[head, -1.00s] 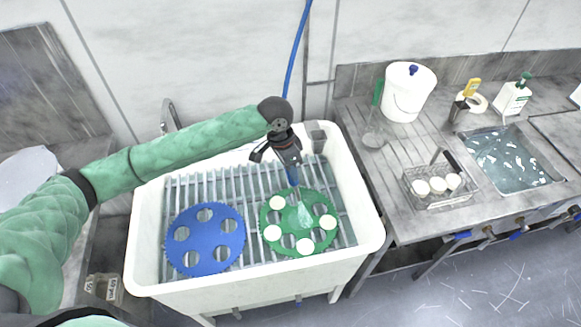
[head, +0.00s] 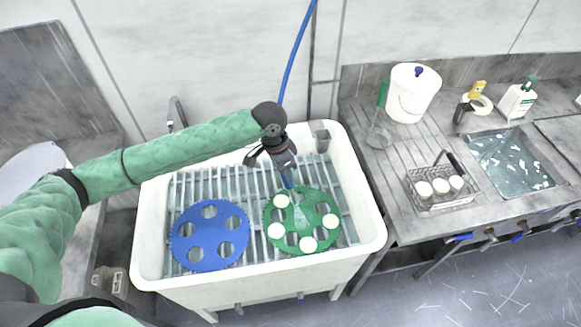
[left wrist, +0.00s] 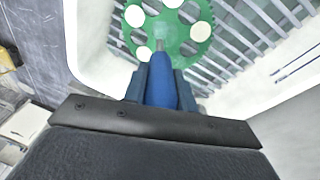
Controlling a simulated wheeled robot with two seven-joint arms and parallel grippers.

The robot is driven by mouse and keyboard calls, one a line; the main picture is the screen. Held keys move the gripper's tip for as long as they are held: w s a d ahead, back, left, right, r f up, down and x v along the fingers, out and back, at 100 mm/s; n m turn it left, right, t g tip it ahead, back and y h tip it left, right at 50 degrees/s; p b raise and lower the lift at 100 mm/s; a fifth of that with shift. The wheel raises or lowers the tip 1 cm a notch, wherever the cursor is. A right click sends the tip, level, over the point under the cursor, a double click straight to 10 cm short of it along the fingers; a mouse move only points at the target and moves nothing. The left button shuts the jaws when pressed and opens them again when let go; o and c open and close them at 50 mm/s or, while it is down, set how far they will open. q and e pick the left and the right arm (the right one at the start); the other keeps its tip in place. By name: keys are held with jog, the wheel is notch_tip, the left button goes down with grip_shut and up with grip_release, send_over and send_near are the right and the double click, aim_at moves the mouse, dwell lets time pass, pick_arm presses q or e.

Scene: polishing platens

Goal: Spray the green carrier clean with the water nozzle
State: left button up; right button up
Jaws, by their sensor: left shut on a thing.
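The green carrier (head: 322,206) is a toothed disc lying flat on the sink's slatted rack, with several pale round pieces on it. It also shows at the top of the left wrist view (left wrist: 184,48). My left gripper (head: 287,176) is above the carrier's upper left part, shut on the blue water nozzle (left wrist: 161,88). The nozzle points down at the carrier, apart from it. A pale spray cone (head: 301,218) falls from its tip onto the carrier's left middle part. My right gripper is not in view.
A blue toothed disc (head: 183,246) lies left of the carrier on the rack (head: 240,185) in the white sink (head: 150,255). A blue hose (head: 296,55) hangs behind. A white bucket (head: 412,92), wire basket (head: 437,200) and water basin (head: 508,160) occupy the right counter.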

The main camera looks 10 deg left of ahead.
pick_arm(q)
jog(key=s+a+p, duration=0.3)
jog(key=s+a, duration=0.1)
jog(key=a, duration=0.2)
jog(key=shift+s, duration=0.15)
dwell(0.6)
jog(key=shift+d, duration=0.15)
dwell(0.6)
jog(key=s+d+p, duration=0.3)
jog(key=d, duration=0.8)
jog(key=shift+s+d, duration=0.2)
jog(key=shift+s, duration=0.2)
dwell(0.6)
jog(key=shift+w, duration=0.1)
dwell(0.6)
